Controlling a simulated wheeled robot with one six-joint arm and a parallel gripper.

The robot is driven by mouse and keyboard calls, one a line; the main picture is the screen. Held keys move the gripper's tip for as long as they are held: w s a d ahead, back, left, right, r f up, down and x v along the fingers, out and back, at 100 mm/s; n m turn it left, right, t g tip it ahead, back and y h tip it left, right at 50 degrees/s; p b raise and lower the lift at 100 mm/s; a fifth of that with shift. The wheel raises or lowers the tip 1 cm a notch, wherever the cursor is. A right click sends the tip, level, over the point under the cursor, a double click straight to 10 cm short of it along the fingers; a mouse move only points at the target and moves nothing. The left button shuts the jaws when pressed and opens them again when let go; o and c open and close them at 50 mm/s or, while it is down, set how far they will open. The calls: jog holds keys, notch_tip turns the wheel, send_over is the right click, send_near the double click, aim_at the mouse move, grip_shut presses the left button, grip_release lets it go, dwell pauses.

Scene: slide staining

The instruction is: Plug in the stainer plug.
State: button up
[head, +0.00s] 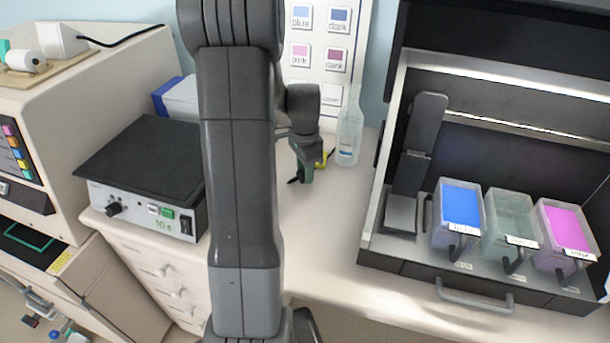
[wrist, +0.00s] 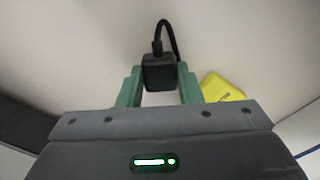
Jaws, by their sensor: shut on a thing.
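The stainer plug is a small black block (wrist: 160,72) with a black cord curving up from it in the wrist view. My gripper (wrist: 160,88) has its two green fingers shut on the plug's sides. In the head view my gripper (head: 303,172) hangs by the back part of the bench, left of a clear bottle. The plug is too small to make out clearly there. No socket can be made out in either view.
A yellow object (wrist: 222,88) lies right of the fingers. A clear bottle (head: 349,130) stands behind my gripper. A black-topped box (head: 146,165) is at left, and a dark staining station (head: 408,262) with blue, clear and pink jars is at right. Bench between is mostly clear.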

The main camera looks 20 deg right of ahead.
notch_tip(320, 180, up, 9)
jog(key=shift+f, duration=0.2)
jog(key=shift+s, duration=0.1)
jog(key=shift+s+d+f+b, duration=0.15)
jog(key=shift+s+f+b, duration=0.05)
jog(key=shift+f+b, duration=0.1)
jog(key=s+d+n+g+h, duration=0.6)
jog(key=g+h, duration=0.1)
jog(key=g, duration=0.2)
jog(key=w+r+n+h, duration=0.1)
jog(key=h, duration=0.1)
jog(key=w+r+n+g+h, duration=0.1)
jog(key=h, duration=0.2)
jog(key=w+d+r+n+h, duration=0.1)
jog(key=w+h, duration=0.1)
jog(key=shift+r+g+b, duration=0.1)
jog(key=shift+g+b, duration=0.3)
jog(key=shift+w+a, duration=0.1)
